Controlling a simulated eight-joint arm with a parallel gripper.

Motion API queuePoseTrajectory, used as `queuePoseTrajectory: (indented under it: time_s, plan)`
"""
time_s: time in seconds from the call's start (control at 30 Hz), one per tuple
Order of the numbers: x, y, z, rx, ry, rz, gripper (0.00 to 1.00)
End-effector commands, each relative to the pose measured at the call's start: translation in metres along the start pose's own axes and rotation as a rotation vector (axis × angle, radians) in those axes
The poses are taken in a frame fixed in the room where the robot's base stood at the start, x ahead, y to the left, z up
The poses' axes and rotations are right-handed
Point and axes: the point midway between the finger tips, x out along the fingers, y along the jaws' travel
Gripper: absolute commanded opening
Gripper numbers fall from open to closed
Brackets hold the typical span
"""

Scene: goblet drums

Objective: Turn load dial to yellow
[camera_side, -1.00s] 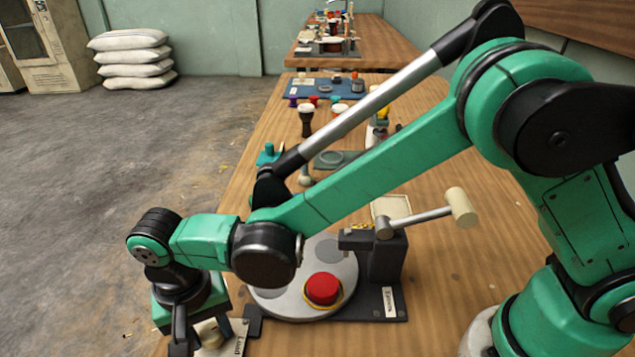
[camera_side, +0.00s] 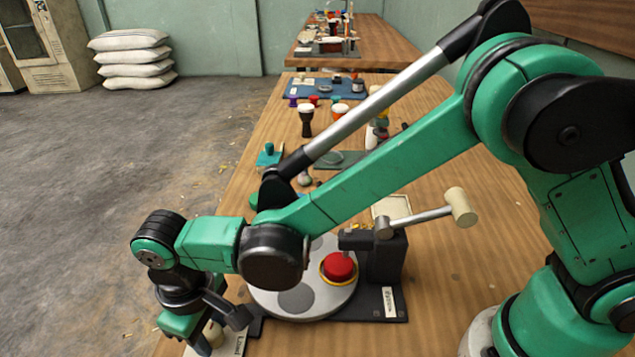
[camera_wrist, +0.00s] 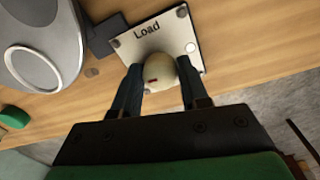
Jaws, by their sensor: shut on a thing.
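The load dial is a cream rounded knob (camera_wrist: 160,68) with a small red mark, on a pale plate (camera_wrist: 187,27) labelled "Load". My gripper (camera_wrist: 158,85) is shut on the knob, one dark finger on each side. In the side view my gripper (camera_side: 220,330) is low at the near table edge, with the cream knob (camera_side: 213,336) partly showing between its fingers. A grey round turntable (camera_side: 262,287) beside the plate carries a red piece (camera_side: 340,266) with a yellow rim, near the black press. A pale round mark (camera_wrist: 190,47) shows on the plate.
A black press (camera_side: 388,260) with a cream-ended lever (camera_side: 460,206) stands over the turntable's right side. Goblet drums (camera_side: 306,118) and small coloured parts stand farther back on the table. Bare floor lies left of the table edge.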

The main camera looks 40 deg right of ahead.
Motion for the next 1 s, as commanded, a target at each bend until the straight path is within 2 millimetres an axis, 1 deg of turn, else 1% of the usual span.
queuePoseTrajectory:
  time_s: [0.3, 0.73, 0.77, 0.8, 0.87, 1.0]
  plan:
    - [-0.0003, 0.0003, -0.0004, -0.085, 0.006, 0.001, 0.00]
    - [-0.0002, 0.0002, -0.0005, -0.094, 0.007, 0.000, 0.00]
    - [-0.0002, 0.0002, -0.0005, -0.094, 0.007, 0.000, 0.42]
    - [-0.0002, 0.0002, -0.0005, -0.094, 0.007, 0.000, 0.53]
    - [-0.0002, 0.0002, -0.0005, -0.094, 0.006, 0.000, 0.70]
    - [-0.0001, 0.0002, -0.0003, -0.094, 0.005, 0.000, 0.71]
